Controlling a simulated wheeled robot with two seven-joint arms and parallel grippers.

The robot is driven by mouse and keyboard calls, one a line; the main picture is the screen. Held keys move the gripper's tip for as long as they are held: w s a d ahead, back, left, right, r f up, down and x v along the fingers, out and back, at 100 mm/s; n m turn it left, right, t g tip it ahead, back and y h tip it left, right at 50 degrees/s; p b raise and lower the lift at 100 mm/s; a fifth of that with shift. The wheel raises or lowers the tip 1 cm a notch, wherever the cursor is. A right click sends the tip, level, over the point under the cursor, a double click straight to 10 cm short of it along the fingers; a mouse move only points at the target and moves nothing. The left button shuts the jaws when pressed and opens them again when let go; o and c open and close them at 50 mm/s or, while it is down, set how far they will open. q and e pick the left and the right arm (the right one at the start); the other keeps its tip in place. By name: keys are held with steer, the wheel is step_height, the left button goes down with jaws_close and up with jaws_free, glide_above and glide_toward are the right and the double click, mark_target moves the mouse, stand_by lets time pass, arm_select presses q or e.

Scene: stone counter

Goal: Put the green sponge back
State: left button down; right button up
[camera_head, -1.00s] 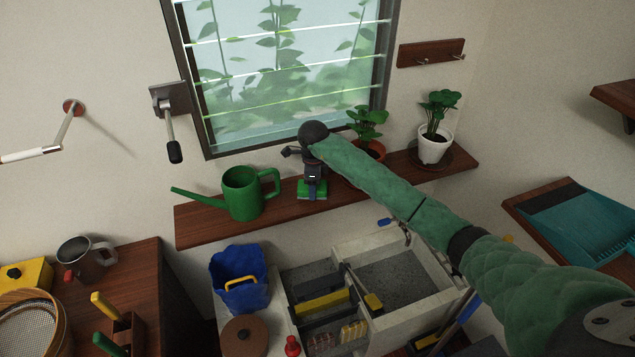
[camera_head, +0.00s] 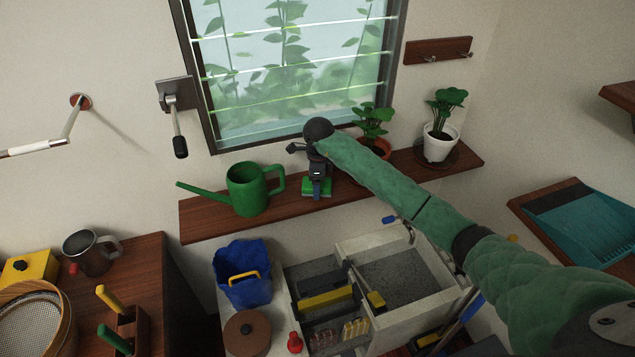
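The green sponge (camera_head: 327,187) is at the wooden window shelf (camera_head: 225,222), between the green watering can and the potted plants. My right gripper (camera_head: 318,187) points down at the sponge, its dark fingers over the sponge's middle. I cannot tell whether the fingers are closed on it or only in front of it, nor whether the sponge touches the shelf. My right arm reaches in from the lower right. My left gripper is not in view.
A green watering can (camera_head: 247,190) stands left of the sponge. A plant in a terracotta pot (camera_head: 377,147) and one in a white pot (camera_head: 438,142) stand right. Below are a stone sink (camera_head: 421,302), a blue bucket (camera_head: 243,288) and a red-topped bottle (camera_head: 295,343).

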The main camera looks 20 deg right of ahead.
step_height(320, 180, up, 5)
steer(key=shift+d+f+p, duration=0.15)
steer(key=shift+p, duration=0.3)
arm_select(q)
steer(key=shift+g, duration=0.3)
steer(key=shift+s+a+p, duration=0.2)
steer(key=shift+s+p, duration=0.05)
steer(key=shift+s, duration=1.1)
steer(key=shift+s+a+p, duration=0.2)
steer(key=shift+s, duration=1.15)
arm_select(e)
step_height(320, 180, up, 7)
